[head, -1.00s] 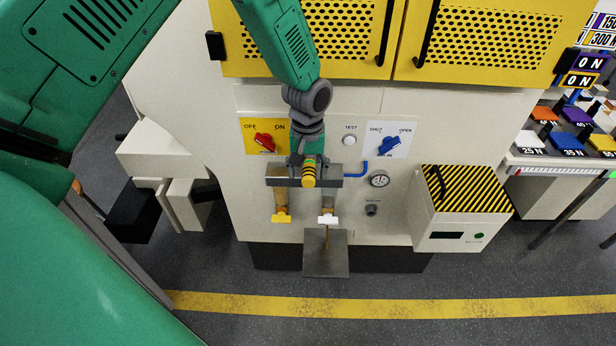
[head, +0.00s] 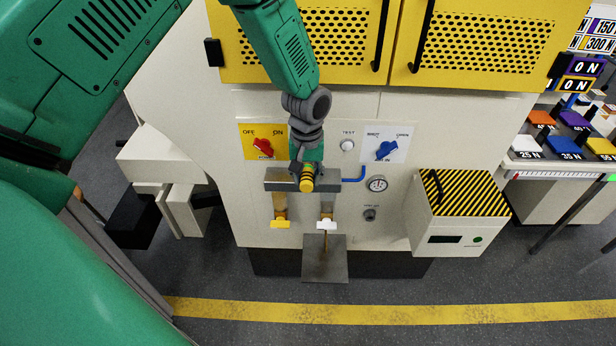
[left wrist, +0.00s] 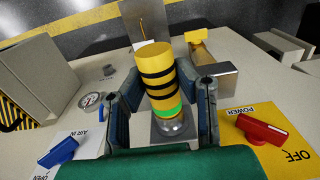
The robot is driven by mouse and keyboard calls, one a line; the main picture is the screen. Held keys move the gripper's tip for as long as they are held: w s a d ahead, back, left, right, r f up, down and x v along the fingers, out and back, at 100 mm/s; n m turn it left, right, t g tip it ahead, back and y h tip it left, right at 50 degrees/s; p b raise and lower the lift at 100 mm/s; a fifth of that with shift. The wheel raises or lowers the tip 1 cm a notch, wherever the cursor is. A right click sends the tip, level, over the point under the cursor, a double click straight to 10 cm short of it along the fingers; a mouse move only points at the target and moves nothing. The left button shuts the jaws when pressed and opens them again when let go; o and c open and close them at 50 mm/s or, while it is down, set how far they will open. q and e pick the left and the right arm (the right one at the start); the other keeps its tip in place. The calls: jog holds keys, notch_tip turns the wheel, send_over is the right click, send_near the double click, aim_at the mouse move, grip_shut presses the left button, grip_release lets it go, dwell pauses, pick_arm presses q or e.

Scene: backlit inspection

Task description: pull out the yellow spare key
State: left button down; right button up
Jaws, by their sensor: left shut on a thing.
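The yellow key (head: 281,222) hangs below the left part of a grey metal bar (head: 275,180) on the machine front. A white key (head: 326,225) hangs to its right. My left gripper (head: 307,172) is above both keys, at the bar. It is shut on a black-and-yellow striped cylinder (head: 307,185), not on the yellow key. In the left wrist view, the gripper's fingers (left wrist: 160,100) flank the striped cylinder (left wrist: 155,75), which has a green band near its base. A yellow piece (left wrist: 197,38) beyond the bar appears to be the yellow key. My right gripper is out of view.
A red OFF/ON knob (head: 263,148) and a blue AIR IN knob (head: 386,150) flank my gripper. A gauge (head: 377,184) and a striped-lid box (head: 462,193) are to the right. A grey plate (head: 325,265) sticks out below the keys.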

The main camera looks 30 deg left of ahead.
aim_at(306, 188)
pick_arm(q)
jog(key=shift+w+a, duration=0.1)
jog(key=shift+w, duration=0.05)
dwell(0.5)
jog(key=shift+s+d, duration=0.25)
jog(key=shift+s, duration=0.15)
jog(key=shift+s+d+p, duration=0.45)
jog(key=shift+s+p, duration=0.05)
jog(key=shift+s, duration=0.1)
jog(key=shift+s+d, duration=0.2)
jog(key=shift+s, duration=0.25)
jog(key=shift+s, duration=0.1)
jog(key=shift+s+d+p, duration=0.45)
jog(key=shift+s+p, duration=0.05)
jog(key=shift+s, duration=0.1)
